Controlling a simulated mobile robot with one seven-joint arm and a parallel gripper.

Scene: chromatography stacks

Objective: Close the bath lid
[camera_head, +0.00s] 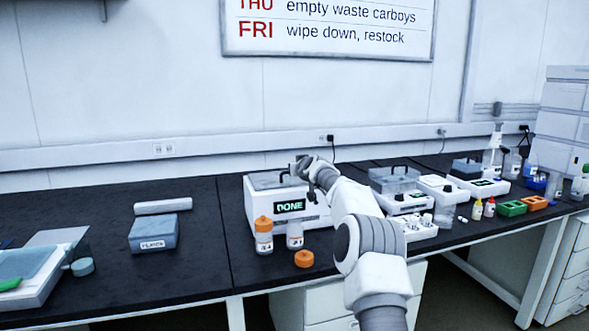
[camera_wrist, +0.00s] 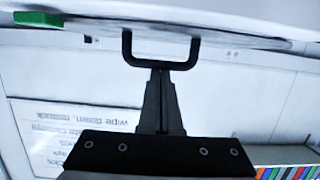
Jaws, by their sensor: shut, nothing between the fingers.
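The bath is a white box (camera_head: 300,217) on the black bench, with a lit green "DONE" display (camera_head: 290,206). Its grey lid (camera_head: 262,183) lies roughly level at the top in the head view; I cannot tell whether it is fully seated. A dark U-shaped handle (camera_wrist: 191,50) stands on a pale panel (camera_wrist: 230,32) in the wrist view, which is upside down. My gripper (camera_wrist: 160,72) is shut and empty, its fingertips at the handle's cross bar; contact is unclear. In the head view my gripper (camera_head: 302,166) is over the lid's right part, hiding some of it.
A second lidded unit (camera_head: 400,190) is to the right. A blue-grey box (camera_head: 153,233) sits left, with clear bench between.

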